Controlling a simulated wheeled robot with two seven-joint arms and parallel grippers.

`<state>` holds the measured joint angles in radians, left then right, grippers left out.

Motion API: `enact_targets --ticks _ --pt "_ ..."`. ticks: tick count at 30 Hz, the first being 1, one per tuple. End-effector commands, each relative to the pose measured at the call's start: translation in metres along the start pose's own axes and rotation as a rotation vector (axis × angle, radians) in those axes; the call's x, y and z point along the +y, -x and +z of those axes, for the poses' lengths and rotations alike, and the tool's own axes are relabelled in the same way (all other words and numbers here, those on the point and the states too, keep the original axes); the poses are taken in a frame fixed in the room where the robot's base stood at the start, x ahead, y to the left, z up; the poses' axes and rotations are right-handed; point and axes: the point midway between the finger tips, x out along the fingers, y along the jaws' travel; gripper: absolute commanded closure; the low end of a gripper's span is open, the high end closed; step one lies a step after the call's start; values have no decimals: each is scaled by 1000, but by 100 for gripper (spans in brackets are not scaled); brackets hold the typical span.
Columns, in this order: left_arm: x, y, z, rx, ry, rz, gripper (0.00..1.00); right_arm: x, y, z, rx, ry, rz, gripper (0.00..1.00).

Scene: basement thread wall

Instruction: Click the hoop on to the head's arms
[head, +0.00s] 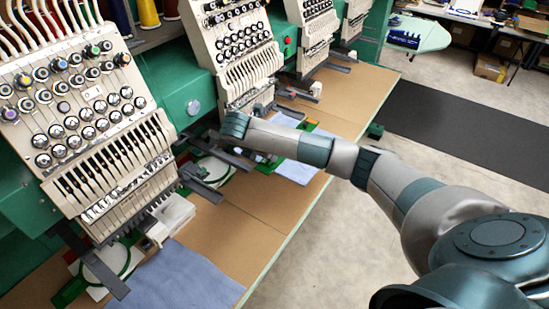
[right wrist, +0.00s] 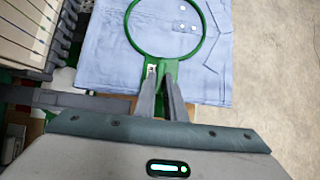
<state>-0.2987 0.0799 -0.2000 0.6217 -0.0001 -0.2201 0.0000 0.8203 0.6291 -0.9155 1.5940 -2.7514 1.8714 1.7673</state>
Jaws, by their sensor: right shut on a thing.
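My right gripper (right wrist: 161,78) is shut on the bracket of a green round hoop (right wrist: 170,66). The hoop's ring reaches forward from the fingertips, with light blue cloth (right wrist: 104,58) spread in and around it. In the head view my right arm comes in from the right and ends in front of the second machine head (head: 240,50). Grey bars (head: 203,188) stick out below the heads. I cannot tell whether the hoop touches any arms. My left gripper is not in view.
A nearer head (head: 75,105) has a hoop ring (head: 128,262) below it and blue cloth (head: 190,280) on the brown table (head: 240,232). More heads (head: 310,22) stand farther back. The floor (head: 330,240) to the right of the table edge is clear, with a dark mat (head: 465,125).

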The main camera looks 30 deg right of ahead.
Motion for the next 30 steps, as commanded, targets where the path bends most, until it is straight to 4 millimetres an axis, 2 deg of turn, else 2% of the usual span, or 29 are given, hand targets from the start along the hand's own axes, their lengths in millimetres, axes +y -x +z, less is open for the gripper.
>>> enact_targets --ticks 30 --pt "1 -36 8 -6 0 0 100 87 -8 -3 -6 -6 11 100"
